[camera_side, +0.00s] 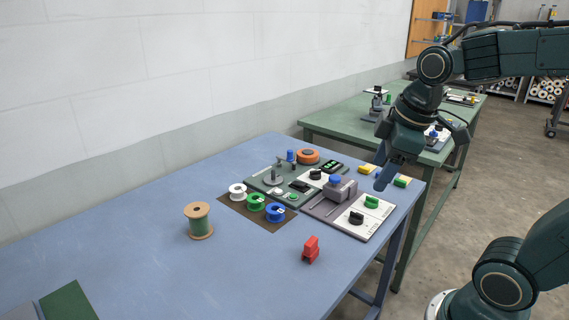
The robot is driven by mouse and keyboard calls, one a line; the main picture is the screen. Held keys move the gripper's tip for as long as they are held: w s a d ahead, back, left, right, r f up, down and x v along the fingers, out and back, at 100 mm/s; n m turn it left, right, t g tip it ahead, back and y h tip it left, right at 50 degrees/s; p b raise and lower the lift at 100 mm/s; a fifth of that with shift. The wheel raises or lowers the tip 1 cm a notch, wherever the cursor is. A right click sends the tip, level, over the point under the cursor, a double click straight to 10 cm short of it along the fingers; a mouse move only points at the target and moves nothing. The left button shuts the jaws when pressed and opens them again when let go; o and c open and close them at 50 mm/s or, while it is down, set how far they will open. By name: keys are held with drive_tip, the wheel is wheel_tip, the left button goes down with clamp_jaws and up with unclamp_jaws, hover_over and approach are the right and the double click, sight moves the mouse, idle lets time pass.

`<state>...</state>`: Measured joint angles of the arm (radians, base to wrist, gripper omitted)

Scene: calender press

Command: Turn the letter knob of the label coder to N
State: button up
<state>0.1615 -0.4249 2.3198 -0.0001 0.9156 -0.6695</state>
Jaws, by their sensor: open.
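The label coder (323,208) is a grey plate with a white panel (367,228) at its right, near the blue table's right edge. The panel carries a black knob (356,217) in front and a green knob (371,202) behind it. Dark lettering beside the black knob seems to read LETTER; the marks around the knobs are too small to read, so its setting cannot be told. A grey block with a blue top (335,181) stands on the plate. My gripper (380,184) is open, pointing down behind the green knob and apart from both knobs.
A red clip-like block (310,249) stands in front of the coder. Green, blue and white spools (237,191) sit on a brown mat at left, with a larger thread spool (199,221) beyond. Yellow blocks (366,169) lie near my gripper.

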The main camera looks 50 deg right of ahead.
drive_tip(key=w+d+f+n+g, duration=0.2)
drive_tip(key=w+d+f+n, duration=0.1)
drive_tip(key=w+d+n, duration=0.35)
drive_tip(key=n+g, duration=0.2)
drive_tip(key=n, duration=0.4)
hover_over(357, 213)
wheel_tip(357, 213, down, 7)
drive_tip(key=shift+r+y, duration=0.2)
drive_tip(key=shift+y, duration=0.1)
drive_tip(key=shift+f, duration=6.85)
drive_tip(key=c, duration=1)
